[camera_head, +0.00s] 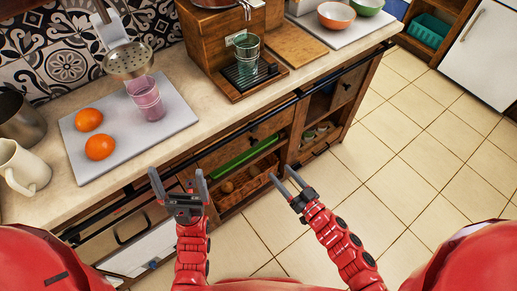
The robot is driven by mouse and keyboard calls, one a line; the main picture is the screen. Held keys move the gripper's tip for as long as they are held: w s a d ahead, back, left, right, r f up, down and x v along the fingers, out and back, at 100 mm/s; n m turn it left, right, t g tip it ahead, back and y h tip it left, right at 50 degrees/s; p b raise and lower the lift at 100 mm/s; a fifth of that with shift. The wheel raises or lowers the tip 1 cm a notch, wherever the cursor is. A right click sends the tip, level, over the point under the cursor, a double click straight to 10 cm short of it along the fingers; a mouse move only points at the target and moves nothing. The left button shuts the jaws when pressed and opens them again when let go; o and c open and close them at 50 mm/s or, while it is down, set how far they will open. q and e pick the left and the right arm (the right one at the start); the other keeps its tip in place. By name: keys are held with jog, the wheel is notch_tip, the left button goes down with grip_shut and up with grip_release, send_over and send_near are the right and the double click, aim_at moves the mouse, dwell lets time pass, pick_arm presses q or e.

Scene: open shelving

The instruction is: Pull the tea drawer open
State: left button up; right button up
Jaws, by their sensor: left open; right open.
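The wooden counter unit has a drawer front (270,127) with a round dark knob, just under the worktop near the middle. Another drawer front (350,84) with a knob is at its right end. Both look closed. I cannot tell which one is the tea drawer, and no tea shows. My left gripper (178,180) is open and empty, in front of the counter's edge, left of the middle drawer. My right gripper (281,175) is open and empty, in front of the lower shelves, below and right of that drawer's knob. Neither visibly touches a drawer.
A dark rail (222,138) runs along the counter's front edge. On the worktop (60,193) are a white board (176,113) with oranges and a pink glass, a cream mug (22,168) and a wooden dispenser (200,45). The tiled floor (400,150) at right is clear.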

aim_at(256, 145)
jog(key=x, duration=1.3)
jog(key=shift+s, duration=0.1)
grip_shut()
dwell(0.9)
